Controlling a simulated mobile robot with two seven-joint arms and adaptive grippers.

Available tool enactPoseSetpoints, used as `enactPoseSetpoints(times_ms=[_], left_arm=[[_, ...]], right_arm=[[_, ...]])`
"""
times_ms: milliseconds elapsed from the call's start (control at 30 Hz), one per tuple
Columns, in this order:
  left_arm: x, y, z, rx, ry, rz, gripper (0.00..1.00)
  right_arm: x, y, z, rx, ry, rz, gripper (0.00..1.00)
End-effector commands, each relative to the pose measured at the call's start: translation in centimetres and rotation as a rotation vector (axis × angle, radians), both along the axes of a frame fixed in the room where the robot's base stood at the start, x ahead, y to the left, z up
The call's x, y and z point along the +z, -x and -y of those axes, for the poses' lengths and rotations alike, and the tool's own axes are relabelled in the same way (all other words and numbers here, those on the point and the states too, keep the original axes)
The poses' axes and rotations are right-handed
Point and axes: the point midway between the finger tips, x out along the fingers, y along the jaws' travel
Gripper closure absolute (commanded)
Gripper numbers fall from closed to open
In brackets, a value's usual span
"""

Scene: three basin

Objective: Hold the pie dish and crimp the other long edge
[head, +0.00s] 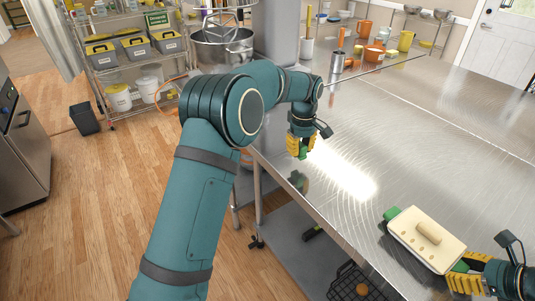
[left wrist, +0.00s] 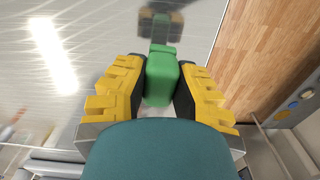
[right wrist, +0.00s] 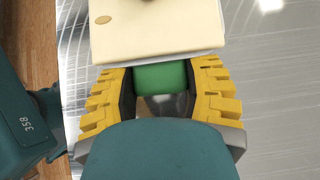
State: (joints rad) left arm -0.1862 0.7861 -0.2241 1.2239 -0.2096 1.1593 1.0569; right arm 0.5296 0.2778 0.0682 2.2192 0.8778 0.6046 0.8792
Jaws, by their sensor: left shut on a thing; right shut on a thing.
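The pie dish (head: 447,257) lies on the steel table near its front edge, topped by flat cream dough (head: 414,238) with a roll-shaped piece (head: 428,233) on it. A row of small oval marks shows along its left side. A green handle (head: 391,213) sticks out at its far left end. My right gripper (head: 463,272) is shut on the other green handle (right wrist: 160,78). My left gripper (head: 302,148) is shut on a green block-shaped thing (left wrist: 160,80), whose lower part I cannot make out. It is over the table's left edge, well apart from the dish.
The steel table (head: 430,140) is bare between the left gripper and the dish. At the back stand a grey cup (head: 337,62), an orange bowl (head: 373,53) and other ware. A mixer bowl (head: 222,47) stands beyond my left arm. A black rack (head: 352,283) sits below the table.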

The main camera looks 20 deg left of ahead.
Motion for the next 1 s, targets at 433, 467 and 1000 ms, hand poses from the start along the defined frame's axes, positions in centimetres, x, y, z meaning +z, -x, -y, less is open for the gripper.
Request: enactPoseSetpoints(times_ms=[433,467,1000], left_arm=[[4.5,1.7,20.0,0.047,0.0,0.003,1.0],[4.8,2.1,21.3,0.048,0.0,0.003,1.0],[8.4,9.5,35.8,0.046,-0.001,0.001,1.0]], right_arm=[[0.0,0.0,0.0,-0.001,0.0,0.0,0.89],[0.0,0.0,0.0,-0.001,0.0,0.0,0.89],[0.0,0.0,0.0,-0.001,0.0,-0.001,0.89]])
